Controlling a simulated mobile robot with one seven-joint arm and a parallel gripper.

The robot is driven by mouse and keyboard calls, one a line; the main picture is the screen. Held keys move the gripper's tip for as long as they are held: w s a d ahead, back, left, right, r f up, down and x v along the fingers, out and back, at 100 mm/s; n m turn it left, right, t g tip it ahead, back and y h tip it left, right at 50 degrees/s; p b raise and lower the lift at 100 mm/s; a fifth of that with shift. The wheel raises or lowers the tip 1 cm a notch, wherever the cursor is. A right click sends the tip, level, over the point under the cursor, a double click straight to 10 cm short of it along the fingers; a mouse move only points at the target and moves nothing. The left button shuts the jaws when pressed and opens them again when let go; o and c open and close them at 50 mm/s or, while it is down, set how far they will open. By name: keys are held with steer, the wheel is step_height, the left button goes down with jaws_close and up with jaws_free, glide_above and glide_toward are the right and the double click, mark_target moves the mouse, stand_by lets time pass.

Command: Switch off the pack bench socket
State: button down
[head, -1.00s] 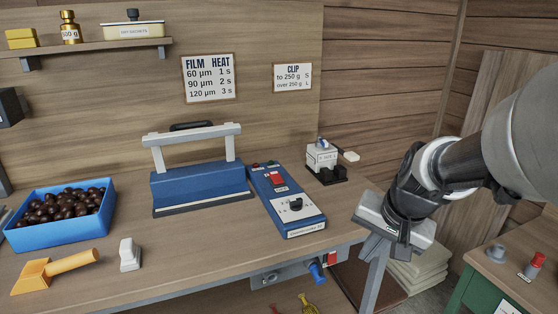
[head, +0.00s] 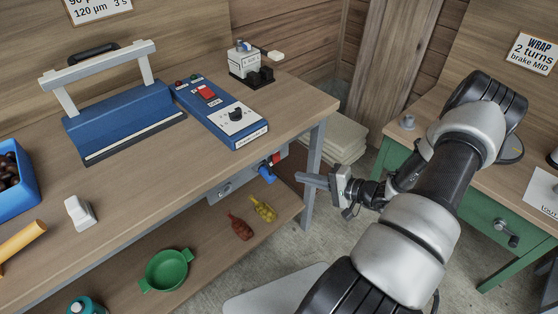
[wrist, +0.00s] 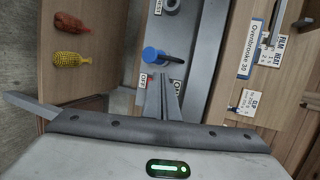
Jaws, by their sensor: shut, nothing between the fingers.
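The pack bench socket sits on a grey strip (head: 216,196) under the bench's front edge; the strip also shows in the wrist view (wrist: 193,38). A blue plug (head: 266,173) is in it, also seen in the wrist view (wrist: 152,55). A red switch (head: 276,159) is just right of the plug in the head view. My gripper (head: 302,178) is shut and empty, its fingers pointing at the strip from the right. In the wrist view its fingertips (wrist: 165,77) are just below the plug. They may hide the switch; its position cannot be told.
A bench leg (head: 315,148) stands close behind my gripper. The lower shelf holds a red bottle (head: 240,228), a yellow bottle (head: 263,208) and a green bowl (head: 167,270). A blue sealer (head: 122,115) and its control box (head: 222,112) stand on the bench. A green table (head: 396,158) is at right.

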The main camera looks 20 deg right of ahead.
mark_target(278, 159)
steer(key=shift+d+f+m+t+h, duration=1.2)
steer(key=shift+d+f+t+h, duration=0.35)
steer(key=shift+d, duration=0.25)
steer(key=b+x, duration=0.2)
steer(key=x, duration=1.2)
